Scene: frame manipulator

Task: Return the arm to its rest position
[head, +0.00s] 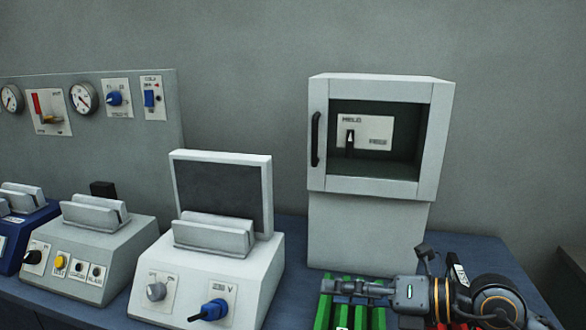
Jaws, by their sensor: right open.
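My right gripper (338,287) is in the lower right of the head view, at the end of my right arm, which comes in from the right edge. It points left and is open, with nothing seen in it. It is over a green slatted item (324,310) in front of the white cabinet (367,230). My left gripper and arm are out of view.
The cabinet has a framed window with a black handle (316,138) and a switch panel inside. A white device (215,270) with a dark screen and knobs stands left of it. Grey (85,245) and blue (32,222) devices and a gauge panel (100,145) are further left.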

